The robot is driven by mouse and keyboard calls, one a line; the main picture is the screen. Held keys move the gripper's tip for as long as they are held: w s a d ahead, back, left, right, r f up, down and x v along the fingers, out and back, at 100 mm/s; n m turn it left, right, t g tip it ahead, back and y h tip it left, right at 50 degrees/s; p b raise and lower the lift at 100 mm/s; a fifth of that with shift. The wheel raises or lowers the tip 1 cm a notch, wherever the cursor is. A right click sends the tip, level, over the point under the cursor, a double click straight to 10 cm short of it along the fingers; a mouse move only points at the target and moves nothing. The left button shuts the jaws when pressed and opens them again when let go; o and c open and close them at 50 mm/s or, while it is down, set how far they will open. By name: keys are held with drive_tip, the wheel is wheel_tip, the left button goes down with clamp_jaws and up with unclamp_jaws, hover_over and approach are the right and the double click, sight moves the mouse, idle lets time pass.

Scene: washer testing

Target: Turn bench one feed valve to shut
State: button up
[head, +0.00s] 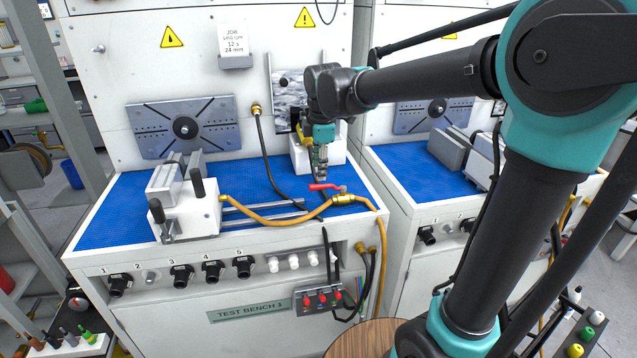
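The feed valve on test bench 1 has a red lever (325,187) on a brass body (343,199), set in a yellow hose (275,218) near the bench's front right corner. The lever points left from the body, roughly along the hose's run. My gripper (319,176) points down just above the lever. Its fingertips look close to the lever, but I cannot tell whether they touch it. The fingers are small and seen from the side, so their opening is unclear.
A white clamp fixture (183,205) stands on the blue mat (115,207) at left. A black hose (268,160) hangs behind the yellow one. Knobs and red switches (322,299) line the front panel. A second bench (410,185) stands at right.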

sight(318, 185)
drive_tip(key=f, duration=0.4)
drive_tip(key=w+f, duration=0.1)
drive_tip(key=f, duration=0.1)
drive_tip(key=shift+w+a+f, duration=0.1)
drive_tip(key=shift+a+f, duration=0.1)
clamp_jaws()
